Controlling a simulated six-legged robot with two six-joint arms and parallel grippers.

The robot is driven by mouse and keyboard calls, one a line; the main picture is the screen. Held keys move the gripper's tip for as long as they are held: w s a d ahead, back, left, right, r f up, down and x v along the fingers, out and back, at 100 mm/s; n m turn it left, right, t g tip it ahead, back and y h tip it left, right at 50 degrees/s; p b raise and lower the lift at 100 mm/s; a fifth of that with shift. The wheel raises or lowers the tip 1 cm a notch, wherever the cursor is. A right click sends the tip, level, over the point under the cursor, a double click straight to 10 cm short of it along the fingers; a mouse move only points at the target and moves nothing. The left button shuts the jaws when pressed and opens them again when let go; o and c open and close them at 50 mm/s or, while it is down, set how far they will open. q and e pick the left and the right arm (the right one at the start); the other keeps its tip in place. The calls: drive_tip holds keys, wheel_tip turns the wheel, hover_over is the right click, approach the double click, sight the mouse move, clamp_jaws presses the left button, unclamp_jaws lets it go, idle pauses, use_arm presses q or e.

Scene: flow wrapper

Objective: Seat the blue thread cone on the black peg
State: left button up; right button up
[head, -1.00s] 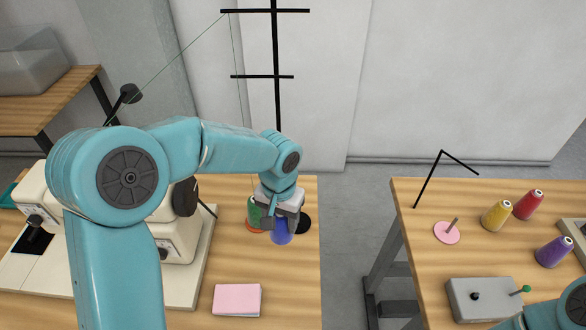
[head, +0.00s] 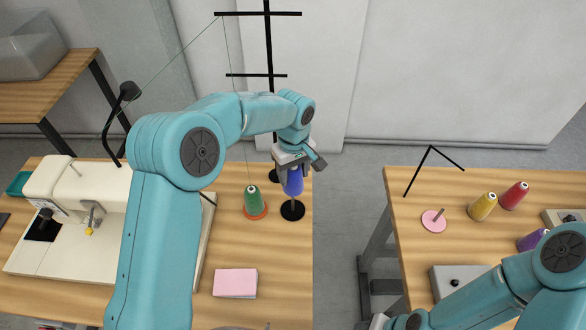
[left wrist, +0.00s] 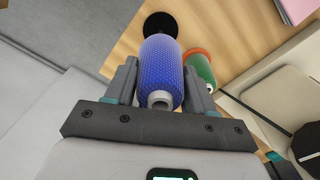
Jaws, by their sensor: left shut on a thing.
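My left gripper (head: 292,163) is shut on the blue thread cone (head: 293,183). In the left wrist view the cone (left wrist: 161,68) sits between the two fingers (left wrist: 161,88). The black peg's round base (head: 292,211) stands on the left table near its right edge. The cone's lower end is over the base with a gap between them; I cannot tell whether the peg is inside the cone. In the left wrist view the base (left wrist: 160,25) shows past the cone's far end. My right gripper (head: 378,322) is mostly cut off at the bottom edge.
A green cone (head: 255,201) on an orange disc stands just left of the peg base. The thread stand pole (head: 268,60) rises behind. A sewing machine (head: 85,190) and a pink pad (head: 235,282) share this table. Yellow (head: 482,207) and red (head: 514,196) cones stand on the right table.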

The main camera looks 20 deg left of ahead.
use_arm(q)
drive_tip(key=shift+s+f+b, duration=0.15)
drive_tip(key=shift+f+b, duration=0.25)
drive_tip(key=shift+f, duration=0.35)
wheel_tip(320, 180, down, 2)
drive_tip(key=shift+f+b, duration=0.1)
drive_tip(key=shift+b, duration=0.45)
drive_tip(key=shift+f+b, duration=0.5)
drive_tip(key=shift+f, duration=0.35)
wheel_tip(320, 180, down, 2)
drive_tip(key=shift+b, duration=0.5)
drive_tip(key=shift+f+b, duration=1.35)
drive_tip(key=shift+f, duration=0.1)
drive_tip(key=o, duration=1.2)
